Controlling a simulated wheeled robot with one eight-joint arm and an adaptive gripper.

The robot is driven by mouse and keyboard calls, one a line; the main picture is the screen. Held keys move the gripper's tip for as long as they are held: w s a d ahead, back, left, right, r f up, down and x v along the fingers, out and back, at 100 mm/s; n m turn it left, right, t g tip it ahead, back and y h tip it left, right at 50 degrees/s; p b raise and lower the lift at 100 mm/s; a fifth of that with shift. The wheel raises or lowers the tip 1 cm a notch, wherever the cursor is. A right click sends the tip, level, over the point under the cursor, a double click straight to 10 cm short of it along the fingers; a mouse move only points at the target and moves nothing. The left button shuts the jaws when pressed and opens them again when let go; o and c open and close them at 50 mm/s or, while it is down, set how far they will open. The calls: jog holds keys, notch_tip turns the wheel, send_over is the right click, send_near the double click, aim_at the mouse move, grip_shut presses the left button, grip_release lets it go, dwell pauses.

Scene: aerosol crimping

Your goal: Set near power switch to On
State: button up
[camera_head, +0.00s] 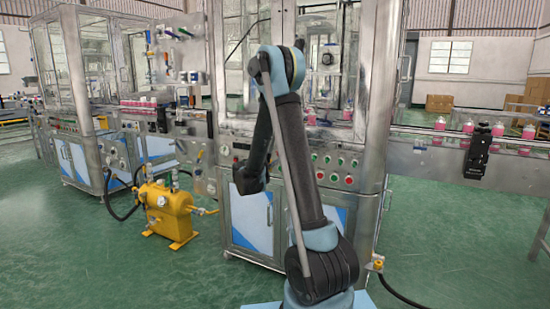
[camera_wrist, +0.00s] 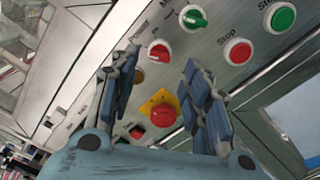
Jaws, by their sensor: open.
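The control panel (camera_wrist: 215,75) of the machine fills the wrist view, tilted. A rotary switch with a red handle (camera_wrist: 159,50) shows between my fingertips in the picture, and one with a green handle (camera_wrist: 194,18) is above and right of it. I see no clear contact. In the head view my arm hides part of the panel (camera_head: 340,170).
A red emergency button on a yellow plate (camera_wrist: 163,112) sits low between my fingers. A red Stop button (camera_wrist: 238,52) and a green Start button (camera_wrist: 283,18) lie to the right. A yellow tank (camera_head: 165,210) stands on the floor at left. Open green floor lies at right.

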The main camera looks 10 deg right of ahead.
jog(key=x, duration=0.5)
jog(key=shift+w+d, duration=0.2)
jog(key=shift+w, duration=0.05)
